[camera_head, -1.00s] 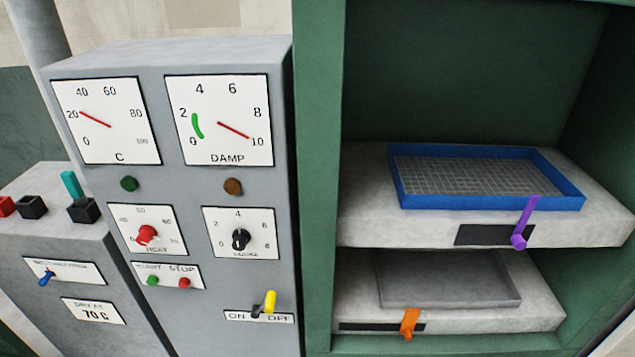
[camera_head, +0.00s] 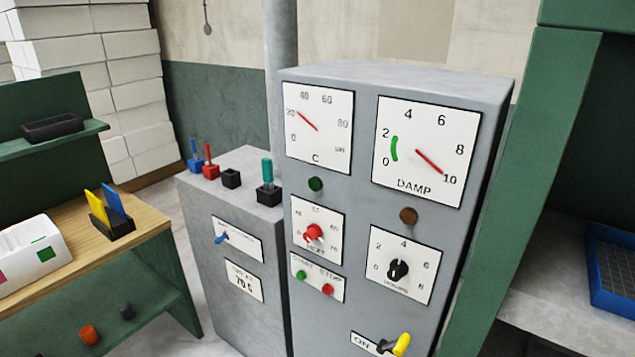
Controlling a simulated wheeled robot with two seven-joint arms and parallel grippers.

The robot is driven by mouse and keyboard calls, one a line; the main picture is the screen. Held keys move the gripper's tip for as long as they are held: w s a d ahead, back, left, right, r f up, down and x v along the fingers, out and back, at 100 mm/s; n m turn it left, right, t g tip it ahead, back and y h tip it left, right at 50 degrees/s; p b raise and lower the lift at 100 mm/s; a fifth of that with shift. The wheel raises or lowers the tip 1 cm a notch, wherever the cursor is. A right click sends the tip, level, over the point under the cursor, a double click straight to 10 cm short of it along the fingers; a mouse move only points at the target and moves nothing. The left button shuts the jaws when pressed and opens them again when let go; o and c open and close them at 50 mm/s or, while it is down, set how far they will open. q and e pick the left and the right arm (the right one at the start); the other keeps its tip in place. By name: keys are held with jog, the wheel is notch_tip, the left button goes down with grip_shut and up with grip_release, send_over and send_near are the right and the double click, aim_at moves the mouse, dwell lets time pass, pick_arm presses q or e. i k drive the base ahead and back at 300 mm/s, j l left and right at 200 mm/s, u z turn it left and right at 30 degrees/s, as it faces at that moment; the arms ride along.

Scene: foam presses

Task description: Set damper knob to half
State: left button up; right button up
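The grey control cabinet (camera_head: 360,265) stands right of centre. Its DAMP dial (camera_head: 425,153) has a red needle near 10 and a green band low on the left. No knob is clearly labelled as the damper. A blue pointer knob (camera_head: 221,238) sits at the left of a white plate (camera_head: 240,240) on the lower grey box; its lettering is too small to read. A black knob (camera_head: 397,270) sits on a numbered plate under the DAMP dial, its label unclear. A red knob (camera_head: 313,232) is on the HEAT plate. Neither of my grippers is in view.
Levers, including a teal one (camera_head: 267,171), stand on the lower box. A yellow-handled switch (camera_head: 400,344) is at the cabinet's foot. A wooden-topped bench (camera_head: 142,214) stands left, with floor between. A green press frame (camera_head: 535,180) and blue tray (camera_head: 607,265) are right.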

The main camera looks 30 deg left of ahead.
aim_at(217, 241)
jog(key=u, duration=1.6)
jog(key=i+j+z, duration=0.1)
jog(key=j, duration=0.25)
jog(key=i+j, duration=0.25)
jog(key=j, duration=0.15)
jog(key=z, duration=0.05)
